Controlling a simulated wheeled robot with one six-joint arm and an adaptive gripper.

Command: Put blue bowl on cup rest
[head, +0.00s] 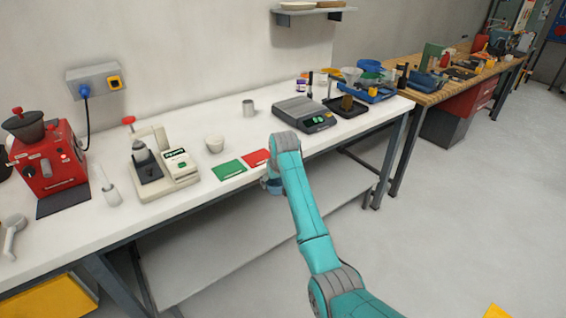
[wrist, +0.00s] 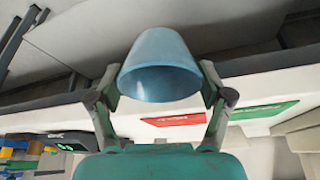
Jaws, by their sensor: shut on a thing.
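The blue bowl (wrist: 160,60) is between the two fingers of my gripper (wrist: 162,82) in the wrist view. The fingers press on its sides near the rim, and its open mouth faces the palm. In the head view a small blue part of the bowl (head: 273,187) shows beside the end of my arm, at the front edge of the white bench. Most of my gripper is hidden there by the arm. I cannot tell for sure which thing is the cup rest; a cream machine with a dark platform (head: 160,170) stands left of the bowl.
A green card (head: 229,170) and a red card (head: 256,158) lie flat on the white bench (head: 200,205). A red machine (head: 48,155) stands far left. A lower shelf (head: 240,240) runs under the bench.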

